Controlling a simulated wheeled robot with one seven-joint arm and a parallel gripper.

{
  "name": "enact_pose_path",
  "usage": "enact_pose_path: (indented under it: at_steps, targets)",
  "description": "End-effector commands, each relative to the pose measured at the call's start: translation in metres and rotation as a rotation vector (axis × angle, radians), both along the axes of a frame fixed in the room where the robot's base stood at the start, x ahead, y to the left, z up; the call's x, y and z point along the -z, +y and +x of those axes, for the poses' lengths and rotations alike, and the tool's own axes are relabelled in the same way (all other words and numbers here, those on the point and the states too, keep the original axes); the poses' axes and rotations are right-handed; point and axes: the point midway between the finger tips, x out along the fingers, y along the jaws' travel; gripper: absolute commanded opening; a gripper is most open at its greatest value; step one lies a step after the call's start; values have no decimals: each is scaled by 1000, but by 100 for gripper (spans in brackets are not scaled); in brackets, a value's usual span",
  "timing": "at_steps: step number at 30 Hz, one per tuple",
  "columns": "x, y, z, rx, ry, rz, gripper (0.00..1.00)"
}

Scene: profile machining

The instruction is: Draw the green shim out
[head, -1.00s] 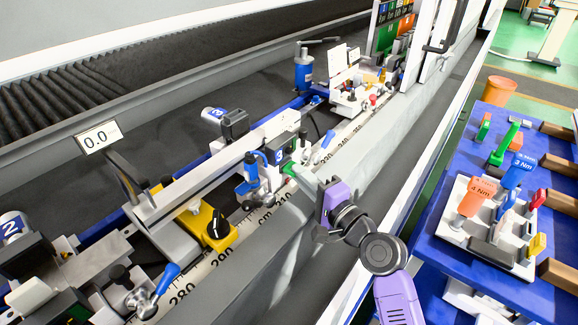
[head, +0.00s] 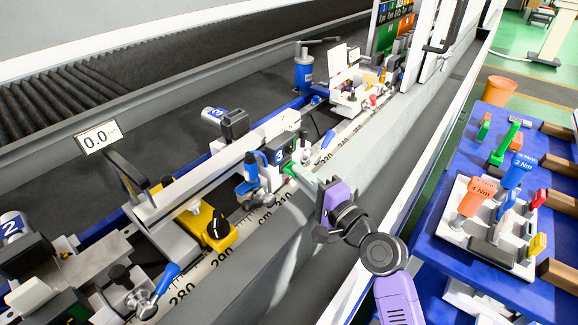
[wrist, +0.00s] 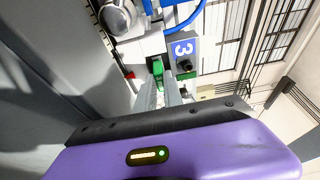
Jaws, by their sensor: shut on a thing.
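In the wrist view my gripper (wrist: 162,82) hides part of the shim. I cannot tell how much of the shim is still inside the fixture.
A blue-handled clamp (head: 252,170) stands just left of the block. A yellow block with a black knob (head: 215,230) sits nearer on the scale rail. A blue cart (head: 440,215) with a tool holder stands at the right. The aisle between is clear.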

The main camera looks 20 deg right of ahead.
Motion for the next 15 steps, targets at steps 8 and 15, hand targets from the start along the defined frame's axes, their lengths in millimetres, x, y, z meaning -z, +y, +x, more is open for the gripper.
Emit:
enact_pose_path:
  at_steps: [8,15]
  targets:
    - [1,-6,-7,2,1,1,0]
    - [0,-11,-14,2,-1,1,0]
